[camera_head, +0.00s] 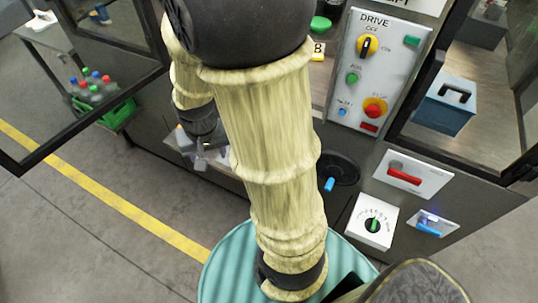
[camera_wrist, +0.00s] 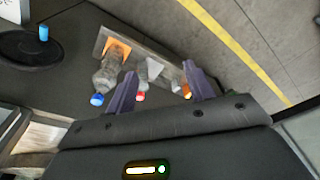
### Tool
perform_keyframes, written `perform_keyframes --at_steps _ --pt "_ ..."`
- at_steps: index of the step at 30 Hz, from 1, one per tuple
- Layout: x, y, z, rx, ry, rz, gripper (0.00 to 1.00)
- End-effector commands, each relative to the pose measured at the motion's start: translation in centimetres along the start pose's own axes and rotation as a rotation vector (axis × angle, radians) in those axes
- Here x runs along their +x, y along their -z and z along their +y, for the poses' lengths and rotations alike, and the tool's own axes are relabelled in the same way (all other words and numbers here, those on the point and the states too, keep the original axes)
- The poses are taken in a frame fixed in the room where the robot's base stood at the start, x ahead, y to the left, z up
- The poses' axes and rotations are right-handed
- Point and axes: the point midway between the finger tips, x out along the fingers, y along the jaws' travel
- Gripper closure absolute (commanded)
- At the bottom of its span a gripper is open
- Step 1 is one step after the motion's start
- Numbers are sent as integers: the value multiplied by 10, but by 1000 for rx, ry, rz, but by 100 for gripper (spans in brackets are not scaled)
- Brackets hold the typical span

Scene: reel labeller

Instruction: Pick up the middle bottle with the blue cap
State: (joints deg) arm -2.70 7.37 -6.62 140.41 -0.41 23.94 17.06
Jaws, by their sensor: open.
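In the wrist view a clear bottle (camera_wrist: 109,74) with a blue cap (camera_wrist: 97,99) lies at the left end of a short row on a ledge or in a tray (camera_wrist: 101,42). A red cap (camera_wrist: 140,96) is to its right and an orange cap (camera_wrist: 186,91) further right; their bottles are partly hidden. My gripper (camera_wrist: 162,80) is open, its dark fingers around the red and orange caps' area. The blue-capped bottle is outside the left finger. In the head view my gripper (camera_head: 203,157) is low beside the machine front, and my arm hides much of it.
A green crate (camera_head: 120,116) of bottles with mixed caps stands at the left, behind a dark frame. The machine front carries a DRIVE panel (camera_head: 374,80), a red-handled switch (camera_head: 404,176) and a dial (camera_head: 372,225). Open floor with a yellow line (camera_head: 112,200) lies at left.

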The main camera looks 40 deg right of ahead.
Motion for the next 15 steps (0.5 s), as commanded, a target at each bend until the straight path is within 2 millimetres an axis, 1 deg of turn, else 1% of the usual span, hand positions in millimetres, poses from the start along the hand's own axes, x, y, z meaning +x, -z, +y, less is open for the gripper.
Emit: perform_keyframes --at_steps 1,8,11,15 --pt "-1 12 5 105 -26 -24 47" --pt "12 58 37 640 -194 -71 47" --pt "16 76 55 864 -288 -53 47" --pt "18 101 80 1163 -425 20 47"
